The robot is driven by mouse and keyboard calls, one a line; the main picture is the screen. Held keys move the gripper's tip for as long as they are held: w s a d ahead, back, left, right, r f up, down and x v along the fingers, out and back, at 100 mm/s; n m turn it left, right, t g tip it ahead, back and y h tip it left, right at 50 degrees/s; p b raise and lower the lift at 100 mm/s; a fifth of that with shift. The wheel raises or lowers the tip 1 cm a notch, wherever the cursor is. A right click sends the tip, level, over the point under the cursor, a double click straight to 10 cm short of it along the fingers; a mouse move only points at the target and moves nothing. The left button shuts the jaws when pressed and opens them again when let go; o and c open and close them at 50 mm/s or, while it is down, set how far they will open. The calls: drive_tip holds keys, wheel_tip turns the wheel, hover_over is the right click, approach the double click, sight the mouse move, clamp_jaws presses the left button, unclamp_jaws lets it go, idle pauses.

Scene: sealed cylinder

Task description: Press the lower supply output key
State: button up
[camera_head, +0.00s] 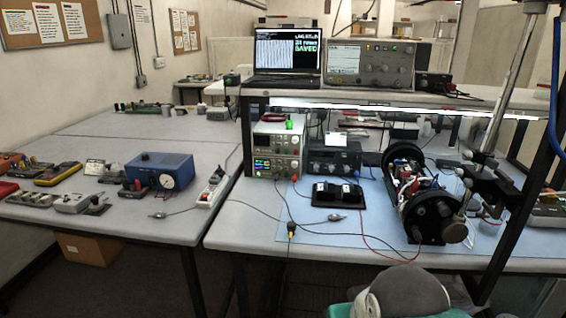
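Two pale bench supplies are stacked on the right-hand bench, left of centre in the head view. The lower supply (276,167) has a small lit display at its left and knobs and sockets at its right. Its output key is too small to make out. Leads run from its front down over the bench. The upper supply (276,143) sits on it with a green object on top. The black sealed cylinder (433,214) lies to the right, its end toward me and wiring showing along its side.
A dark instrument (335,160) stands right of the supplies. A black tray (338,193) and loose cables lie in front. A shelf (350,95) overhangs them. A metal pole (502,95) with black clamps rises at right.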

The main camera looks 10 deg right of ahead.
clamp_jaws()
idle(1.5)
